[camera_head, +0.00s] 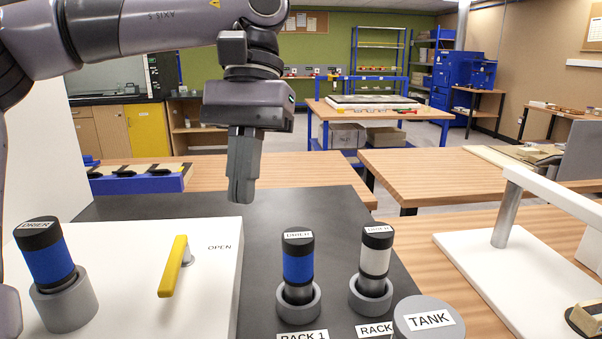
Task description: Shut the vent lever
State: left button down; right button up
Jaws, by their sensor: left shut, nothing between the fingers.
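The vent lever is a yellow handle (173,267) on a grey pivot, mounted on a white panel (215,290) at the lower left. The handle stands tilted, its top leaning right, and the word OPEN is printed to its right. My left gripper (241,201) points down, shut and empty, above and to the right of the lever, apart from it. My right gripper is not in view.
A blue drier cartridge (48,262) stands in a grey holder left of the lever. Another blue one (298,267) and a white one (375,260) stand in holders to the right, near a TANK lid (429,318). A white stand (500,255) is at right.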

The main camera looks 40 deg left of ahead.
aim_at(179, 253)
jog(key=k+l, duration=0.35)
jog(key=l, duration=0.15)
jog(key=k+l, duration=0.75)
jog(key=l, duration=0.25)
